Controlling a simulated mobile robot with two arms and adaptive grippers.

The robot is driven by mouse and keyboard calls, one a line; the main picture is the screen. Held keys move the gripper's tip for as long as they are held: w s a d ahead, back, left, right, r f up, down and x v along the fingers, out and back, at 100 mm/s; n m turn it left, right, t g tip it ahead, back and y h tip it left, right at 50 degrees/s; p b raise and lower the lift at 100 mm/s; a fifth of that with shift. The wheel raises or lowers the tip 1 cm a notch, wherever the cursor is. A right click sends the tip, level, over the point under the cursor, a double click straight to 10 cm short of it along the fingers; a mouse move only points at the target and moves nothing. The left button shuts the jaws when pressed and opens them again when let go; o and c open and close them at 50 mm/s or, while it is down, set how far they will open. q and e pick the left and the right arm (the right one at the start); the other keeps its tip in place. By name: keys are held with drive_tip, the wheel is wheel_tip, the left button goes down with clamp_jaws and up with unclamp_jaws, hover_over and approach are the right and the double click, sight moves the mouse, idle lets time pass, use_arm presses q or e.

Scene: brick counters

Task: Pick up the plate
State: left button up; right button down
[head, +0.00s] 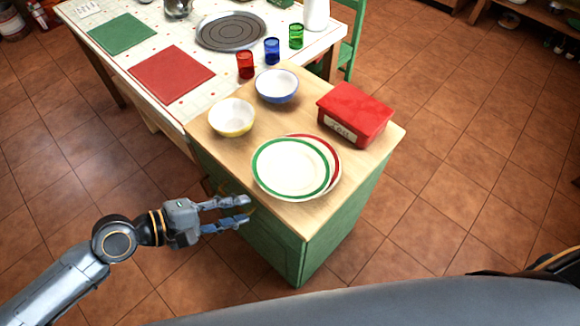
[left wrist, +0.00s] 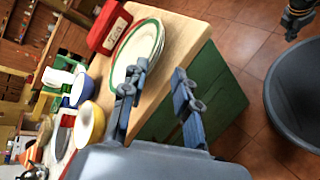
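Two plates lie overlapped on the wooden counter top (head: 297,216). The upper one is a white plate with a green rim (head: 290,168); a plate with a red rim (head: 334,159) shows from under its right side. In the left wrist view the green-rimmed plate (left wrist: 147,42) lies beyond my fingers. My left gripper (head: 247,211) is open and empty, left of the plates by the counter's front left side, apart from them. My right gripper (left wrist: 298,18) shows only partly at the edge of the left wrist view; its fingers are not clear.
A yellow bowl (head: 232,118), a blue bowl (head: 277,86) and a red tin (head: 354,114) stand behind the plates on the same counter. A tiled table (head: 160,40) behind holds red, blue and green glasses and placemats. Floor is free at right.

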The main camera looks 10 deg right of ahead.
use_arm(q)
approach(292, 197)
drive_tip(key=d+f, duration=0.1)
drive_tip(key=f, duration=0.1)
drive_tip(key=d, duration=0.1)
drive_tip(key=w+d+p, duration=0.1)
drive_tip(key=d, duration=0.1)
drive_tip(key=w+d+f+p, duration=0.1)
drive_tip(key=d, duration=0.1)
drive_tip(key=shift+d, duration=0.1)
drive_tip(key=shift+w+d+f, duration=0.1)
drive_tip(key=shift+d+f, duration=0.25)
drive_tip(key=shift+d, duration=0.1)
drive_tip(key=shift+a, duration=0.1)
use_arm(e)
drive_tip(key=r, duration=0.1)
drive_tip(key=s+d+r, duration=0.1)
drive_tip(key=shift+d+r, duration=0.15)
drive_tip(key=shift+r, duration=0.15)
use_arm(q)
clamp_jaws()
use_arm(e)
drive_tip(key=shift+a, duration=0.3)
use_arm(q)
drive_tip(key=shift+r, duration=0.1)
use_arm(e)
drive_tip(key=shift+w, duration=0.1)
